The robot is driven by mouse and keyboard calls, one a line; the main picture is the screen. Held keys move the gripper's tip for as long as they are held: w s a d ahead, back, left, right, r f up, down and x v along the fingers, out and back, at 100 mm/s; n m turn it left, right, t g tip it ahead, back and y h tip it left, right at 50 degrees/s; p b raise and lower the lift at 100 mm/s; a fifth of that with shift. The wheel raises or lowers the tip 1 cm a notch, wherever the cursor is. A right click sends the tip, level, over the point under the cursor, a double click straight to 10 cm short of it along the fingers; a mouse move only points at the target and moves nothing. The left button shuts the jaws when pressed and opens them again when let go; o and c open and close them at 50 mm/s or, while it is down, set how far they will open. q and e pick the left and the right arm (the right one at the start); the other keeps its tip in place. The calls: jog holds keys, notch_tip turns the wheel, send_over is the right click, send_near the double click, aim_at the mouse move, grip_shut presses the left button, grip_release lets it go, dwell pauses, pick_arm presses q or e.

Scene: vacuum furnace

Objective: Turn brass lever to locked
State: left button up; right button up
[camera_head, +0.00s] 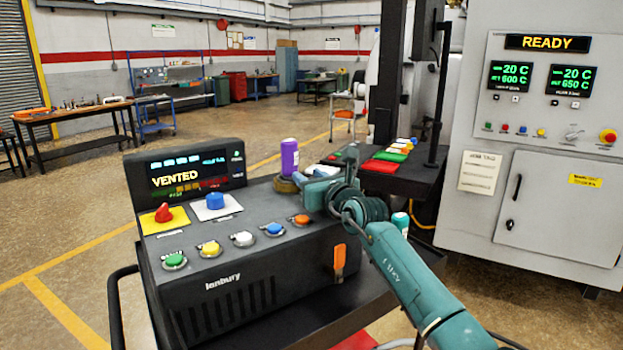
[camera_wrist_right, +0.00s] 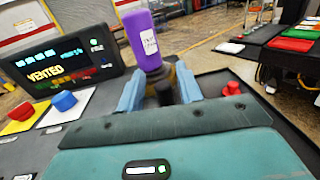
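My right gripper (camera_head: 303,178) is over the back right of the black control box (camera_head: 225,285). In the right wrist view its two blue fingers (camera_wrist_right: 160,90) are apart, with a dark upright knob (camera_wrist_right: 164,94) between them; I cannot tell whether they touch it. A brass-coloured round base (camera_head: 286,185) shows just beyond the fingers, partly hidden, below a purple cylinder with a white label (camera_head: 289,157). I cannot tell clearly which part is the brass lever. My left gripper is out of view.
The box carries a screen reading VENTED (camera_head: 185,177), a red knob (camera_head: 164,212), a blue knob (camera_head: 215,200) and several coloured buttons. A red knob (camera_wrist_right: 232,88) is right of my fingers. The furnace cabinet (camera_head: 545,130) stands at right, its display reading READY.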

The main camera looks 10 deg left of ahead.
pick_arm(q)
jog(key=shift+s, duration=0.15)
pick_arm(e)
jog(key=shift+d, duration=0.15)
jog(key=shift+s+d+f, duration=0.1)
jog(key=shift+s, duration=0.15)
pick_arm(q)
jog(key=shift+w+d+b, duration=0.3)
jog(key=shift+b, duration=0.45)
pick_arm(e)
jog(key=v, duration=1.2)
jog(key=shift+s+d, duration=0.15)
jog(key=shift+s, duration=0.05)
